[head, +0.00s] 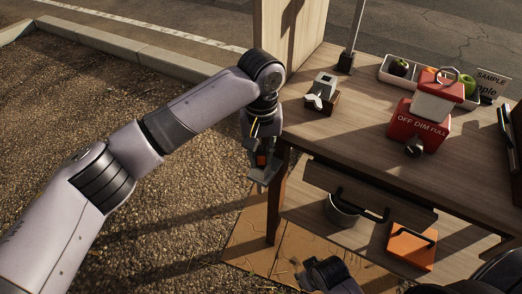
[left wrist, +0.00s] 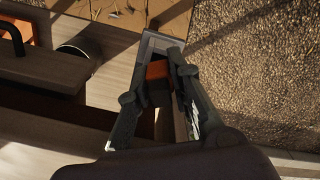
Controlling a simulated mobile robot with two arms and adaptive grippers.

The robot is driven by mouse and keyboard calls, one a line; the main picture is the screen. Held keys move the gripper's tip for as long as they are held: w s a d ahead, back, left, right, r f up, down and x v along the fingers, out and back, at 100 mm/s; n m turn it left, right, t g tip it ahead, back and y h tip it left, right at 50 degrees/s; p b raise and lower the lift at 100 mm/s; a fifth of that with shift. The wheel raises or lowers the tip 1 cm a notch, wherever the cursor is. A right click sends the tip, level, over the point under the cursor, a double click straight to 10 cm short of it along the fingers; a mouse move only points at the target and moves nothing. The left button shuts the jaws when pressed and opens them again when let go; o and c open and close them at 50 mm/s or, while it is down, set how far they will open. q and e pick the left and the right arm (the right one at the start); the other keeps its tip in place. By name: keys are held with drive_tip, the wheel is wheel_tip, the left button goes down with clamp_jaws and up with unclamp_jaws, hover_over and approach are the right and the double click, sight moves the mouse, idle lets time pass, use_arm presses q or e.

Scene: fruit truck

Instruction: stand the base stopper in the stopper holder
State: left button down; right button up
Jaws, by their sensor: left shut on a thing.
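My left gripper (head: 263,172) hangs just off the left front corner of the table. It is shut on a small grey and orange piece, which I take to be the base stopper (left wrist: 156,70); the fingers hide much of it. The orange part shows between the fingers in the left wrist view. A small dark wooden holder (head: 329,103) with grey and white parts stands on the table, up and right of this gripper; I cannot tell for sure that it is the stopper holder. My right gripper (head: 325,274) seems to show, dark, at the bottom edge; its jaws are unclear.
The table (head: 355,130) carries a red lamp-like box (head: 420,122) marked OFF DIM FULL, a white fruit tray (head: 385,72) and a sample sign (head: 492,82). Below are a drawer front (head: 350,192), a metal pot (head: 341,213) and an orange box (head: 408,250). Open gravel lies left.

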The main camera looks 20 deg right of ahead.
use_arm(q)
drive_tip(key=shift+f, duration=0.15)
drive_tip(key=c, duration=1.4)
unclamp_jaws()
wheel_tip(320, 180, up, 12)
